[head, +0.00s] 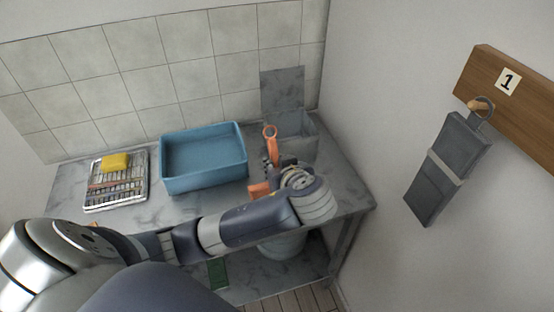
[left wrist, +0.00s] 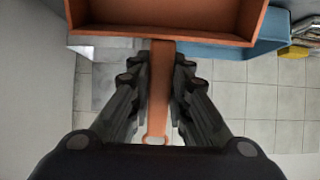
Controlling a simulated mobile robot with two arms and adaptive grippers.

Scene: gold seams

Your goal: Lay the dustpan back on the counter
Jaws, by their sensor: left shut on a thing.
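The orange dustpan is in my left gripper (head: 272,162). In the head view its looped handle end (head: 270,131) sticks up above the fingers, and a bit of its pan (head: 260,190) shows below them; my arm hides the rest. In the left wrist view the fingers (left wrist: 157,72) are closed on both sides of the flat handle (left wrist: 158,95), with the wide pan (left wrist: 160,32) beyond them. The grey marbled counter (head: 175,208) lies beneath. I cannot tell whether the dustpan touches it. My right gripper is not in view.
A blue basin (head: 203,185) stands left of the gripper. A grey box (head: 300,148) with a raised lid (head: 283,88) stands behind it. A tray (head: 118,192) with a yellow sponge (head: 116,162) is further left. A grey folded item (head: 447,165) hangs from a wooden board (head: 510,95) on the right wall.

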